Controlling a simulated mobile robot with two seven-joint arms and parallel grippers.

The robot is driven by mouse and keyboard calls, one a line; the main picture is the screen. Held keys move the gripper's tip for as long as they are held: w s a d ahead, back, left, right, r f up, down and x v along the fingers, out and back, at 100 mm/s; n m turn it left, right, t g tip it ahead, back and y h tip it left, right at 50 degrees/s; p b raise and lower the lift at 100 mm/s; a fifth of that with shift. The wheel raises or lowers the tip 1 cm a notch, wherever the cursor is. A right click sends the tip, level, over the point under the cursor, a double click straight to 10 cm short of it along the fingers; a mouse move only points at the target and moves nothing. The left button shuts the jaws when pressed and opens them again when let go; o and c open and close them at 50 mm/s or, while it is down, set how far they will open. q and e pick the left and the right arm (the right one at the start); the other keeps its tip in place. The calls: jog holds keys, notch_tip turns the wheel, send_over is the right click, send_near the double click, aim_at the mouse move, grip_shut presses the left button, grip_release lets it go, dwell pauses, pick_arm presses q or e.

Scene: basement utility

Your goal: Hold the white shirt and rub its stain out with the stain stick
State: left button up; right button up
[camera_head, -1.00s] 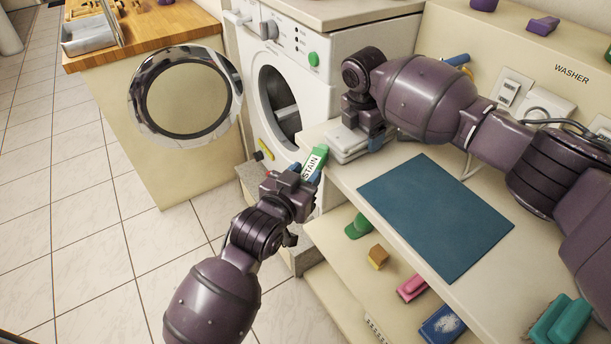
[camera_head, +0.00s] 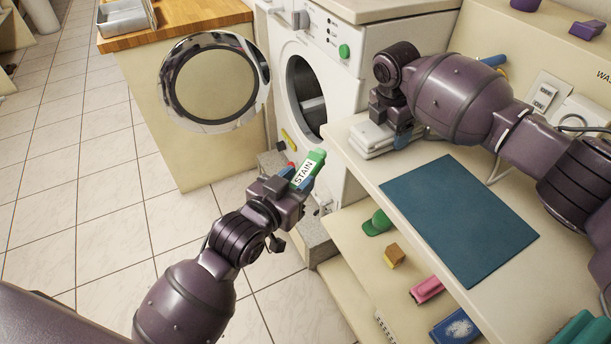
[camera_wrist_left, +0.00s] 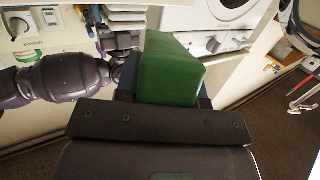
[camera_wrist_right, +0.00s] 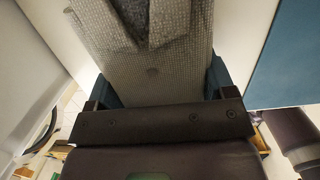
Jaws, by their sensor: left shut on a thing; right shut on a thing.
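The stain stick (camera_head: 304,174), a green and white block labelled STAIN, is gripped in my left gripper (camera_head: 292,185). It is held in the air in front of the washer, left of the counter's end. Its green end (camera_wrist_left: 172,72) fills the middle of the left wrist view. The folded white shirt (camera_head: 367,139) lies on the counter's far left end. My right gripper (camera_head: 392,132) is shut on it. In the right wrist view the fabric (camera_wrist_right: 155,85) sits between the fingers, with a faint round spot on it. The stick and shirt are apart.
A blue mat (camera_head: 460,220) lies on the counter (camera_head: 520,290), right of the shirt. The washer (camera_head: 345,85) stands behind with its round door (camera_head: 215,83) open. A lower shelf holds a green brush (camera_head: 377,222), a sponge (camera_head: 394,256) and other items.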

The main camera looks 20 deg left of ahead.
pick_arm(q)
jog(key=shift+s, duration=0.1)
dwell(0.3)
pick_arm(e)
jog(key=o, duration=0.9)
jog(key=shift+o, duration=0.2)
jog(key=shift+r, duration=0.1)
